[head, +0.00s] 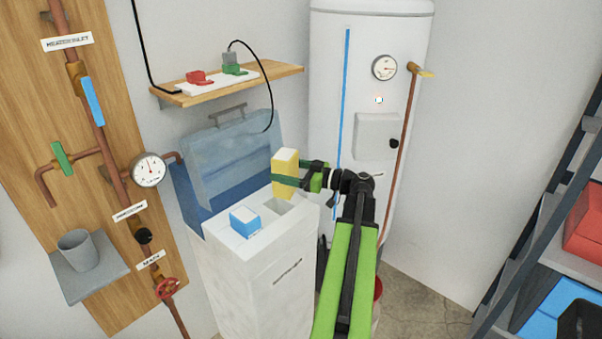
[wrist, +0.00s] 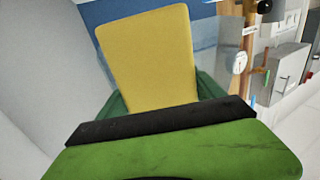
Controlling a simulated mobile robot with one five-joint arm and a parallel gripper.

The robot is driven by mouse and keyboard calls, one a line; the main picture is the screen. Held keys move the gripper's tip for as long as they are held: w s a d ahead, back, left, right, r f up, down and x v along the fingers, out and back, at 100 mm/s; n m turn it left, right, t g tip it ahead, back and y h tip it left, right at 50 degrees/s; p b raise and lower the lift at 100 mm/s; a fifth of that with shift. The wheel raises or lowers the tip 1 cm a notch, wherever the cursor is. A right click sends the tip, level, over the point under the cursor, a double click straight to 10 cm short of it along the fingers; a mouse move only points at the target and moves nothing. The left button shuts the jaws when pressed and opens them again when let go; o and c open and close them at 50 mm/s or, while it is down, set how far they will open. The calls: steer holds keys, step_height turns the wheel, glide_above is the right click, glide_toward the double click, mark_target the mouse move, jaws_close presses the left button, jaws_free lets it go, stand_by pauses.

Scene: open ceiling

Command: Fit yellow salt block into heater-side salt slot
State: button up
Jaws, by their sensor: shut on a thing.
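My gripper (head: 289,182) is shut on the yellow salt block (head: 285,166). It holds the block upright over the right part of the white softener cabinet's top (head: 247,296). The block also fills the middle of the wrist view (wrist: 150,60), with green finger parts on both sides of its lower end. An open square slot (head: 274,213) shows in the cabinet top just below the block, on the heater side. A blue block (head: 245,220) sits in the left part of the top.
The blue-grey lid (head: 228,155) stands raised behind the slots. A white water heater (head: 330,60) stands at the back right. A wooden shelf (head: 275,76) with a cable hangs above. A pipe board (head: 50,110) is at left, a dark rack (head: 540,190) at right.

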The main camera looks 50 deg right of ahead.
mark_target(277, 185)
steer(key=shift+w+a+f+b, duration=0.25)
steer(key=shift+w+a+f, duration=0.2)
steer(key=shift+w, duration=0.15)
steer(key=shift+w+a+f+b, duration=0.2)
steer(key=shift+w+a+f, duration=0.15)
steer(key=shift+w+a, duration=0.15)
step_height(277, 185, down, 4)
steer(key=b, duration=0.4)
steer(key=shift+d, duration=0.1)
steer(key=shift+r, duration=0.25)
steer(key=shift+f, duration=0.2)
steer(key=o, duration=2.1)
steer(key=v, duration=1.7)
steer(key=shift+s+d, duration=0.15)
steer(key=shift+d, duration=0.1)
